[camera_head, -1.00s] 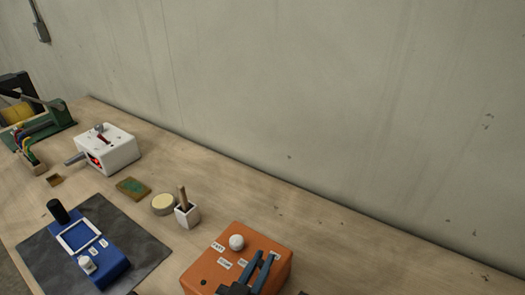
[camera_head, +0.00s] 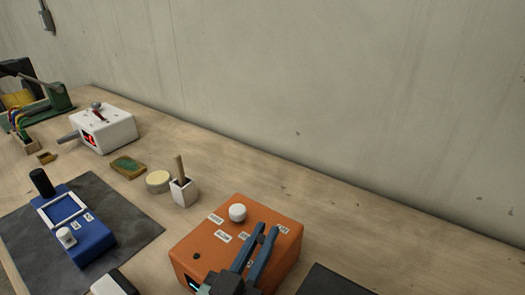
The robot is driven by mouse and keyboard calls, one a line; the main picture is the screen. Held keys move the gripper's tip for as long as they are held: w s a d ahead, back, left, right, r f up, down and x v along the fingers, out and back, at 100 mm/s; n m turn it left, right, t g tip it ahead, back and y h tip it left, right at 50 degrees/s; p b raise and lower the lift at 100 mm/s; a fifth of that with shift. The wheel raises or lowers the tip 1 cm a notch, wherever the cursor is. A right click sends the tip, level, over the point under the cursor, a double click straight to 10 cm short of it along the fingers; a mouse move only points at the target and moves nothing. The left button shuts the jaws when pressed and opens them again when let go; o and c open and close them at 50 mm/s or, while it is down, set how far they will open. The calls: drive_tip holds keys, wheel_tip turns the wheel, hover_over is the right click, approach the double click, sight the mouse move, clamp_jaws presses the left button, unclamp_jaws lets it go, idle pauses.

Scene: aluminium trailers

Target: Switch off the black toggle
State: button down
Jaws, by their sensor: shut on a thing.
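An orange box (camera_head: 205,240) stands on the bench at the bottom centre of the head view. It has a white round knob (camera_head: 237,212), white labels and a small dark hole on its top. My gripper (camera_head: 265,230) comes in from below, with its two blue-grey fingers over the right part of the box top. The fingers are shut on a small dark part between them, which looks like the black toggle (camera_head: 259,239). The fingers hide most of it, so I cannot tell which way it is tilted.
Left of the box are a white cup with a stick (camera_head: 184,193), a round tin (camera_head: 158,181) and a sponge (camera_head: 128,167). A blue device (camera_head: 90,238) lies on a dark mat (camera_head: 135,225). A white box with a lever (camera_head: 118,130) stands farther back.

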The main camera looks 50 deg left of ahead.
idle(0.3)
drive_tip(key=c, duration=0.9)
unclamp_jaws()
drive_tip(key=shift+o, duration=0.2)
drive_tip(key=shift+s, duration=0.1)
drive_tip(key=b+v, duration=0.3)
drive_tip(key=v, duration=0.5)
drive_tip(key=shift+f, duration=0.15)
drive_tip(key=shift+s+d+p, duration=0.15)
drive_tip(key=shift+d+p, duration=0.2)
drive_tip(key=shift+p, duration=0.1)
drive_tip(key=shift+a+p+v, duration=0.1)
drive_tip(key=shift+p+v, duration=0.25)
drive_tip(key=shift+v, duration=0.7)
drive_tip(key=shift+a+p+v, duration=0.15)
drive_tip(key=shift+p+v, duration=0.2)
drive_tip(key=shift+v, duration=0.7)
drive_tip(key=shift+s, duration=0.1)
